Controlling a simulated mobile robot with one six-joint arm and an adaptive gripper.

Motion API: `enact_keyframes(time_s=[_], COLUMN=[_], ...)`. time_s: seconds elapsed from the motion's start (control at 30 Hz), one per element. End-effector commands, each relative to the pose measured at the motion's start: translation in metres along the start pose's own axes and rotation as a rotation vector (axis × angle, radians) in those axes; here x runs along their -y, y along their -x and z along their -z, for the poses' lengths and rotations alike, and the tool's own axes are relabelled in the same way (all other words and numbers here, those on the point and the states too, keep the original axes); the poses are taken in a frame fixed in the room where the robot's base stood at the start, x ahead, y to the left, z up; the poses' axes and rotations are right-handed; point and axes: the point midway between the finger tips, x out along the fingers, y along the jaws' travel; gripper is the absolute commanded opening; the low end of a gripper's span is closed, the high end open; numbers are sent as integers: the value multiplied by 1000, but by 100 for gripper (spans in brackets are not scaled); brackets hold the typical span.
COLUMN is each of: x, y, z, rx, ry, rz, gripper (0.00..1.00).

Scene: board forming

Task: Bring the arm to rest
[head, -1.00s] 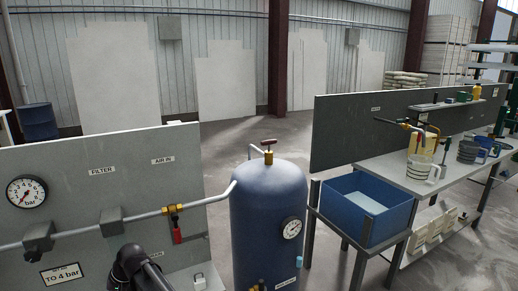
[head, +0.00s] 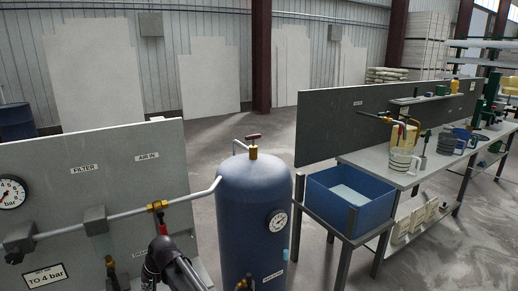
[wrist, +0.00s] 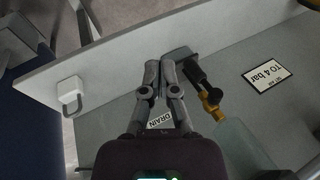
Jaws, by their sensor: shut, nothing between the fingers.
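My gripper (wrist: 160,64) is in the middle of the wrist view. In the head view a dark part of my arm (head: 165,265) shows at the bottom, in front of the grey panel (head: 120,175) and left of the blue tank (head: 255,205). The fingers cannot be made out in the head view. My arm covers part of the valve below the pipe.
A pressure gauge (head: 12,192) and pipe (head: 130,218) are on the panel. A brass fitting (wrist: 210,98) with a black part lies close right of the fingers. A blue bin (head: 350,200) and workbench (head: 375,160) stand right. Open floor (head: 225,130) lies behind.

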Motion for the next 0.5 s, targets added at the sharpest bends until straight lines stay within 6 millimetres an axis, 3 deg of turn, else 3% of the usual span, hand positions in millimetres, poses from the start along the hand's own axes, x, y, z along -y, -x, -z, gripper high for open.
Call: enact_keyframes(time_s=[0.03, 0.1, 0.5], x=[-25, -53, -204], y=[9, 19, 78], z=[-5, -9, -53], rx=[-7, -13, -25], ry=[-15, -31, -134], rz=[-19, -43, -187], gripper=[0, 0, 0])
